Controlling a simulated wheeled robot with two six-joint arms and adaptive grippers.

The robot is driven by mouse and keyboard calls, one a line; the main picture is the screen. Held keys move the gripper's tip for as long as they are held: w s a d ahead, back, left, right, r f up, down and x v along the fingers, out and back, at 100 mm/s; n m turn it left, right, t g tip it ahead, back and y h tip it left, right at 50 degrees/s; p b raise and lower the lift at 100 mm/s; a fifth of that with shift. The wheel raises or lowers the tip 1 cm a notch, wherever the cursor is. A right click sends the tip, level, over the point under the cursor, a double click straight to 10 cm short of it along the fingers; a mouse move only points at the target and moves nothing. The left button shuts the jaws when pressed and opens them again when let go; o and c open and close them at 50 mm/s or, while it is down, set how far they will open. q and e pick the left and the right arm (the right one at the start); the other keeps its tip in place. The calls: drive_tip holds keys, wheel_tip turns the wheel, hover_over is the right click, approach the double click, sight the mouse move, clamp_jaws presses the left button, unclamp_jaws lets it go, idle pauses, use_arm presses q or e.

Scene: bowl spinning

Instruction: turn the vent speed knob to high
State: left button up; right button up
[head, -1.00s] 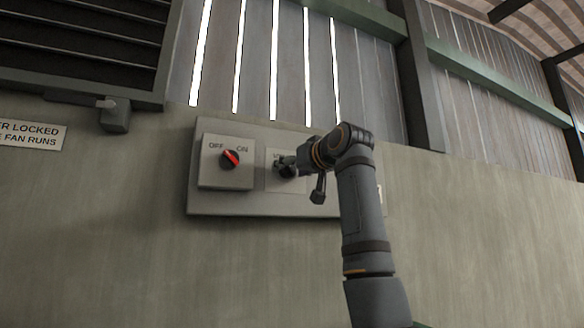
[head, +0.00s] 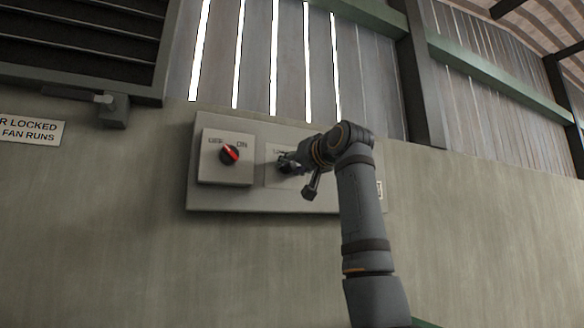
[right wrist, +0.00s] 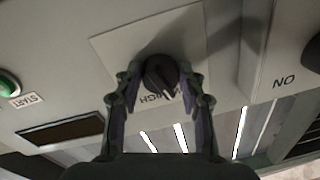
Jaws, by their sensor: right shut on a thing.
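The vent speed knob (right wrist: 160,75) is dark and round, on a pale square plate (right wrist: 112,47) in the right wrist view, which shows the panel upside down. A small white mark on the knob points towards the lettering HIGH (right wrist: 157,98), which is partly covered. My right gripper (right wrist: 160,92) has a finger on each side of the knob and is shut on it. In the head view my right gripper (head: 286,163) reaches the plate from the right and hides most of the knob. My left gripper is not in view.
A grey switch box (head: 226,174) with a red-marked OFF/ON knob (head: 229,154) sits left of the plate on the panel (head: 250,202). A green button (right wrist: 9,85) labelled START and a dark window (right wrist: 66,132) show in the right wrist view. A louvred vent (head: 85,45) is at upper left.

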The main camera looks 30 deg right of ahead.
drive_tip(key=m, duration=0.4)
drive_tip(key=shift+a+m, duration=0.1)
drive_tip(key=shift+m, duration=0.3)
drive_tip(key=shift+a+r+m+t+h+b, duration=0.1)
drive_tip(key=shift+m+t+h+b, duration=0.25)
drive_tip(key=shift+m, duration=2.05)
drive_tip(key=o, duration=1.2)
drive_tip(key=s, duration=0.8)
drive_tip(key=s+f, duration=0.1)
drive_tip(key=s, duration=0.3)
drive_tip(key=shift+a, duration=0.1)
